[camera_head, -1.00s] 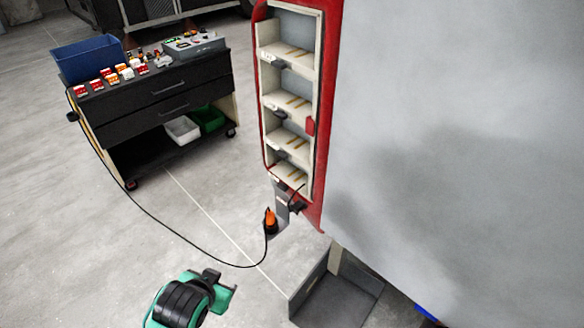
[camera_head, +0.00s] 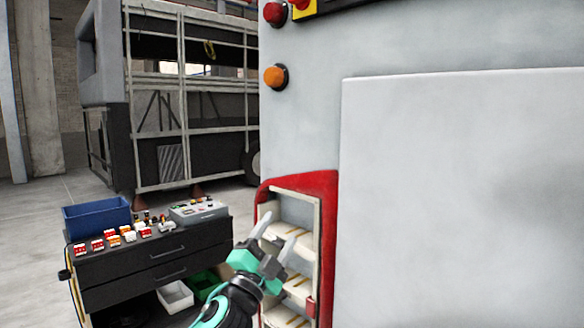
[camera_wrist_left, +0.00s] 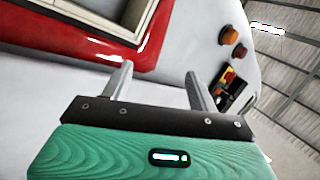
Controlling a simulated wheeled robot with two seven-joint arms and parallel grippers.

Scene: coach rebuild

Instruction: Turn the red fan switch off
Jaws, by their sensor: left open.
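A red knob on a yellow plate (camera_head: 303,10) is at the top edge of the head view, cut off, on a dark panel on the grey coach body. It looks like a red switch; I cannot read a label or tell its setting. A small red and yellow part also shows on the dark panel in the left wrist view (camera_wrist_left: 229,77). My left gripper (camera_head: 283,224) is open and empty, in front of the red-framed shelf recess and well below the knob. Its two fingers (camera_wrist_left: 159,70) are apart with nothing between them. My right gripper is not in view.
A red lamp (camera_head: 274,14) and an orange lamp (camera_head: 275,77) stick out from the coach body left of the panel. The red-framed recess (camera_head: 328,190) holds shelves. A black cart (camera_head: 150,262) at lower left carries a blue bin (camera_head: 97,218), small parts and a grey box (camera_head: 198,211).

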